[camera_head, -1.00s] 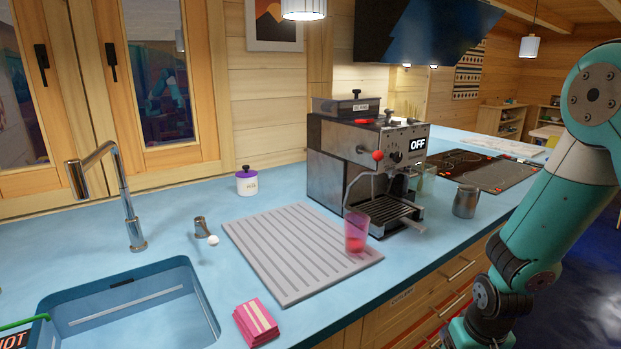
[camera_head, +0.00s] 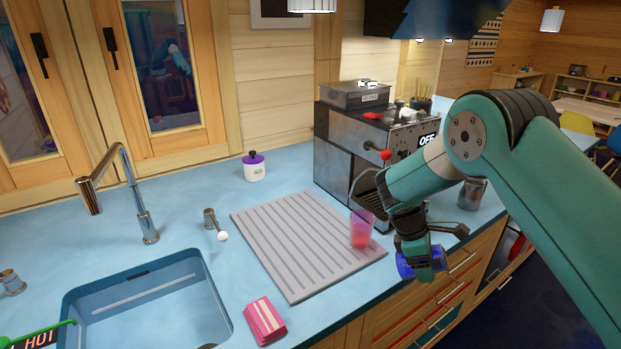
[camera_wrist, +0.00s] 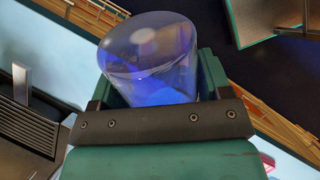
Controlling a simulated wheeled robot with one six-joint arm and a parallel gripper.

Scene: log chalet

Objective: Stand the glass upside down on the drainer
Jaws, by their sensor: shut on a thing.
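My gripper (camera_head: 416,243) is shut on a clear blue glass (camera_head: 424,264), held in front of the counter's front edge, right of the drainer. The wrist view shows the glass (camera_wrist: 150,50) between the jaws (camera_wrist: 160,88); one round end faces up in the picture. I cannot tell whether that is mouth or base. In the head view the glass is partly hidden by the gripper. The drainer (camera_head: 290,262) is a flat grey ridged board on the blue counter, right of the sink. A pink glass (camera_head: 362,229) with a redder lower part stands at its right corner.
The coffee machine (camera_head: 340,150) stands behind the drainer's right end, with a metal jug (camera_head: 472,194) further right. Pink sponges or cloths (camera_head: 265,321) lie by the front edge. The sink (camera_head: 150,312) is at left. Most of the drainer's left and middle is clear.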

